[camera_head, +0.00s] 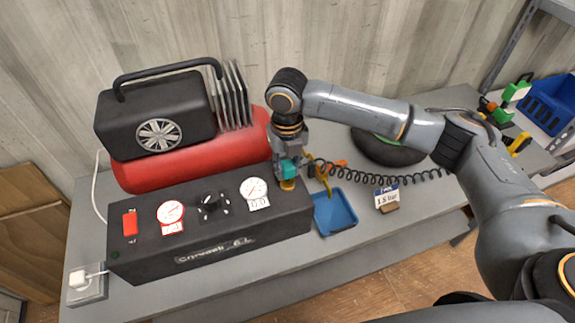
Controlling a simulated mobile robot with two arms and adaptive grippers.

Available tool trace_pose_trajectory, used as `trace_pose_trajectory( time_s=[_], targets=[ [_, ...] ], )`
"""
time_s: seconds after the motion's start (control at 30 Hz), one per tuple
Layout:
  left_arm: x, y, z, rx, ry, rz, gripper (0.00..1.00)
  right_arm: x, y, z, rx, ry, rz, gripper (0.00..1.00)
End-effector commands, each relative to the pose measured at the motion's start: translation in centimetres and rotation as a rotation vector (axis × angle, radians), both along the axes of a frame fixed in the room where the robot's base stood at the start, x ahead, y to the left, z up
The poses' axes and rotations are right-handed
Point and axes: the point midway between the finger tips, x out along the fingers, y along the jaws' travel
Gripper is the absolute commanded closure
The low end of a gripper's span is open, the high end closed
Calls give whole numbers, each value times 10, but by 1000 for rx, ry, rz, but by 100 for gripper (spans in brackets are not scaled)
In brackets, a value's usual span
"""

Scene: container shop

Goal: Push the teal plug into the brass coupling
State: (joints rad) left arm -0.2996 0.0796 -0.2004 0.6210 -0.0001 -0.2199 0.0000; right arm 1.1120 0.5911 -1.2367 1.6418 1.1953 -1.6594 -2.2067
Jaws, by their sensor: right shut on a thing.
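My right gripper (290,158) comes in from the right and points down over the right end of the black compressor panel. It is shut on the teal plug (288,170), and the gripper hides part of it. A black coiled hose (370,177) leads off to the right from beside the plug. The brass coupling (288,184) shows just below the plug, at the panel's right end. Plug and coupling look very close or touching; I cannot tell whether the plug is inside. My left gripper is not in view.
The compressor has a red tank (190,160) and a black panel box (200,245) with two gauges. A blue tray (334,212) and a "1.5 bar" card (386,197) are to the right. A tyre (385,148) lies behind the hose. A blue bin (548,105) stands far right.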

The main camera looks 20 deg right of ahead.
Motion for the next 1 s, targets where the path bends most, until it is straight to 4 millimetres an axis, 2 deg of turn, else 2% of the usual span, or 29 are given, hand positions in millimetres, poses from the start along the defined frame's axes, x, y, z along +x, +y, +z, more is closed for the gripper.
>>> trace_pose_trajectory(
  time_s=[1.0],
  targets=[
    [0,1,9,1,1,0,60,0,0,0,0,0,0,100]
  ],
)
